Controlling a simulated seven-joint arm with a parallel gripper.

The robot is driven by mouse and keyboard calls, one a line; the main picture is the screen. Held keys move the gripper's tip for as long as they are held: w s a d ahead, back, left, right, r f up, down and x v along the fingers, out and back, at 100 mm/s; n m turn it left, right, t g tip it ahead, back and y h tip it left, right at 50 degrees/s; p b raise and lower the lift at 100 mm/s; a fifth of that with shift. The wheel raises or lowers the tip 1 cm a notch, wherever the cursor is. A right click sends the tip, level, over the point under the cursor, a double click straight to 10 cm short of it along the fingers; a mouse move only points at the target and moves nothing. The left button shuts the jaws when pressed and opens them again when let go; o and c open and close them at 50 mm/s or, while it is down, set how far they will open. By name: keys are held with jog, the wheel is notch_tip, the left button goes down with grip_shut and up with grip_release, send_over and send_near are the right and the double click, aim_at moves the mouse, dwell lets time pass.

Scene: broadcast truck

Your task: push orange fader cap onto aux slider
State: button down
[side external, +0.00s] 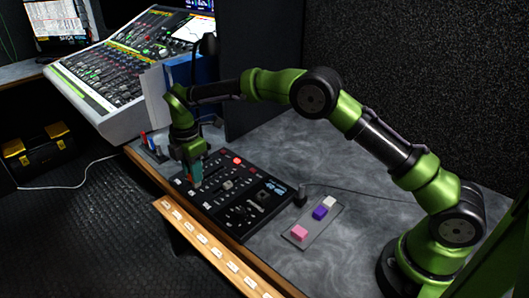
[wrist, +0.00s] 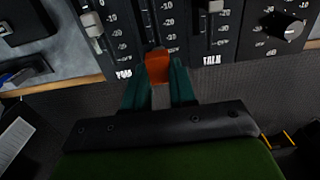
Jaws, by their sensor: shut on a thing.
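The orange fader cap (wrist: 158,68) is between the teal fingertips of my gripper (wrist: 160,82) in the wrist view. My gripper is shut on it. In the side view my gripper (side external: 195,178) points down over the near left part of the black fader panel (side external: 262,213). In the wrist view the cap overlaps the lower end of a bare slider slot between two marked scales. The label under this slot is hidden by the cap and fingers, so I cannot read whether it is the aux slider. I cannot tell whether the cap touches the slider.
Grey caps sit on the left slider (wrist: 92,27) and right slider (wrist: 214,6); the right one is labelled TALK. A round knob (wrist: 281,24) is farther right. A small tray (side external: 313,226) holds pink (side external: 299,233), purple (side external: 320,213) and white (side external: 330,202) caps. A wooden strip with labels edges the desk.

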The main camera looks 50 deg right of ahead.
jog(key=shift+f, duration=1.2)
jog(key=c, duration=0.8)
grip_release()
jog(key=shift+c, duration=0.2)
notch_tip(320, 180, up, 17)
jog(key=shift+f, duration=0.1)
